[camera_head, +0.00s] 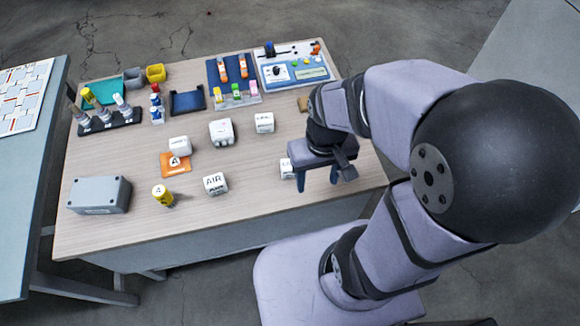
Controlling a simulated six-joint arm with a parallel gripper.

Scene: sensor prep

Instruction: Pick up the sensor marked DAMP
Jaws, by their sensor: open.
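Several white block sensors stand on the wooden table. The front one (215,183) reads AIR. Another sensor (286,168) is partly hidden behind my gripper, and its marking is too small to read. A sensor at the centre (221,132), one to its right (264,122) and one at the left (180,146) have markings I cannot read, so I cannot tell which is marked DAMP. My gripper (317,180) is open with fingers pointing down, just right of the partly hidden sensor. Nothing shows between the fingers.
A grey box (99,195) and a yellow cylinder (162,195) stand at the front left of the table (250,195). An orange card (175,168) lies by the left sensor. Racks, cups and a blue-white panel (290,68) line the back. The front right is bare.

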